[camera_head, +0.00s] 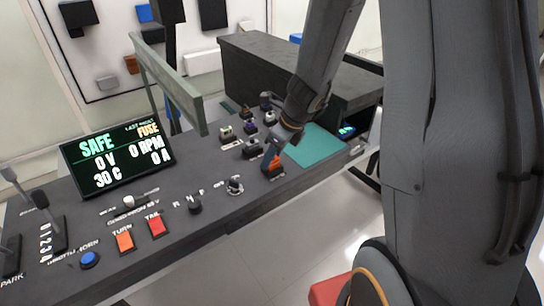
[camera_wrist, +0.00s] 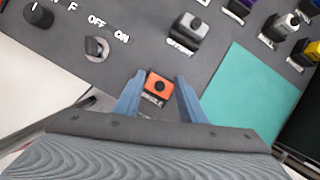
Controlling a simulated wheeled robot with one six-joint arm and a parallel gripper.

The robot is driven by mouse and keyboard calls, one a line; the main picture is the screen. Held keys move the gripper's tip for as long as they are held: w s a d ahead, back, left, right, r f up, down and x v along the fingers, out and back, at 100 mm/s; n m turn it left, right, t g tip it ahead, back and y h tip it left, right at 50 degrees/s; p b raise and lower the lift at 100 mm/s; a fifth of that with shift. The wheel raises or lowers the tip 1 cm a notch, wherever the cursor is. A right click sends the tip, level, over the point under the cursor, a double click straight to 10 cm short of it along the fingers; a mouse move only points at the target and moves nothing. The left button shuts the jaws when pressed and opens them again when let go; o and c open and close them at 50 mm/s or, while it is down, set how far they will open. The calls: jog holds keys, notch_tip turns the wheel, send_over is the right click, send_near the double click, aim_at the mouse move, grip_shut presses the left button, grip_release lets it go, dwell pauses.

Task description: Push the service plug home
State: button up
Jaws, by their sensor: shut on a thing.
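The orange plug (camera_wrist: 159,87) has a dark round spot on top and stands at a black base on the dark panel, beside a white label that I cannot fully read. In the wrist view it is between the two blue fingers of my gripper (camera_wrist: 159,78), which is shut on it. In the head view my gripper (camera_head: 273,158) reaches down to the panel's right part, and the orange plug (camera_head: 277,168) shows just below the fingers. How deep the plug sits is hidden.
A teal mat (camera_head: 316,146) lies just right of the plug. Several small connectors (camera_head: 250,128) stand behind it, and a grey-topped one (camera_wrist: 191,27) is close. A rotary knob (camera_head: 235,185) is to the left. The screen (camera_head: 117,159) reads SAFE, 0 V.

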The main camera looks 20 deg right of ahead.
jog(key=o, duration=1.1)
jog(key=shift+f, duration=0.1)
jog(key=p+v, duration=0.2)
jog(key=v, duration=0.9)
jog(key=shift+s+a+f+n+g+h, duration=0.35)
jog(key=shift+s+n, duration=2)
jog(key=shift+n, duration=2.35)
jog(key=shift+s+a+f+n+g+h, duration=0.2)
jog(key=shift+s+a+n+g+h, duration=0.35)
jog(key=shift+s+n, duration=3)
jog(key=shift+s+a+f+n+g+h, duration=0.4)
jog(key=shift+s+n, duration=0.75)
jog(key=shift+n, duration=4.7)
jog(key=shift+r, duration=0.15)
